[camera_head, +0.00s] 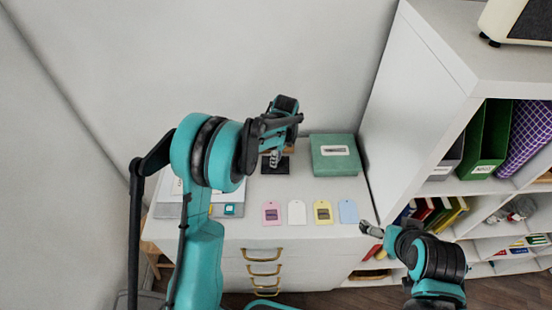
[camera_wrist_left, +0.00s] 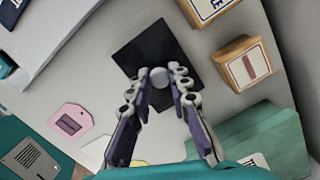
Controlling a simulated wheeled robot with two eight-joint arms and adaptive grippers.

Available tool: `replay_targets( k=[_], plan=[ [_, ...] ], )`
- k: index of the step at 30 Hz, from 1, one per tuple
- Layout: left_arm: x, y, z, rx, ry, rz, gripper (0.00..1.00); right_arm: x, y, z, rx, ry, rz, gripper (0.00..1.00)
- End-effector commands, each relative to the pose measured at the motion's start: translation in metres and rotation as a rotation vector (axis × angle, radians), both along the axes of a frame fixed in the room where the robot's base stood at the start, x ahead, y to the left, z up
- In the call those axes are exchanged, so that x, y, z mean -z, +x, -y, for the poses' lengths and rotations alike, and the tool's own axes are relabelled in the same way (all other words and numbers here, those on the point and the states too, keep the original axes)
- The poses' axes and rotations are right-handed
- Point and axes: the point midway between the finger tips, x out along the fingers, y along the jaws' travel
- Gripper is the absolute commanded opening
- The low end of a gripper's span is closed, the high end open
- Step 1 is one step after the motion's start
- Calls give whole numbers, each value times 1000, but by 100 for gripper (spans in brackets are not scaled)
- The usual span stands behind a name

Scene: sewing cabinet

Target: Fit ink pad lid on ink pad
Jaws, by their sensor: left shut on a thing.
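The ink pad lid is a dark square plate with a round grey knob; it shows in the left wrist view (camera_wrist_left: 130,62) and partly in the head view (camera_head: 283,168). My left gripper (camera_wrist_left: 160,80) is shut on the knob, with one finger on each side. In the head view my left gripper (camera_head: 273,160) points down over the dark square on the cabinet top. I cannot make out the ink pad apart from the lid, nor any gap under it. My right gripper (camera_head: 371,230) is empty, off the cabinet's front right corner; its finger opening is too small to judge.
Wooden stamps (camera_wrist_left: 248,63) stand close beside the dark square. A green box (camera_head: 333,160) is to its right. Pink (camera_head: 271,213), white (camera_head: 296,212), yellow (camera_head: 323,212) and blue (camera_head: 348,211) tags lie along the front. A shelf unit (camera_head: 420,90) rises at the right.

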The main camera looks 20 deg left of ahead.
Motion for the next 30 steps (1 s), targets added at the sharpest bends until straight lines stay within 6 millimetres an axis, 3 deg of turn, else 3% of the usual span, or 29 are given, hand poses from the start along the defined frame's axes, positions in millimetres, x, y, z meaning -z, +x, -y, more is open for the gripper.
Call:
replay_targets(
  k=[1,2,4,5,17,30],
  plan=[
    [1,0,0,0,0,0,0,1,0,0,0,0,0,100],
    [1,0,0,0,0,0,21,1,0,0,0,0,0,100],
    [0,0,0,0,0,0,39,0,0,0,0,0,0,100],
    [0,0,0,0,0,0,43,0,0,0,0,0,0,100],
    [-8,0,1,0,0,0,43,0,0,0,0,0,0,100],
    [-95,-3,11,1,0,0,43,0,0,0,0,0,0,100]
  ],
)
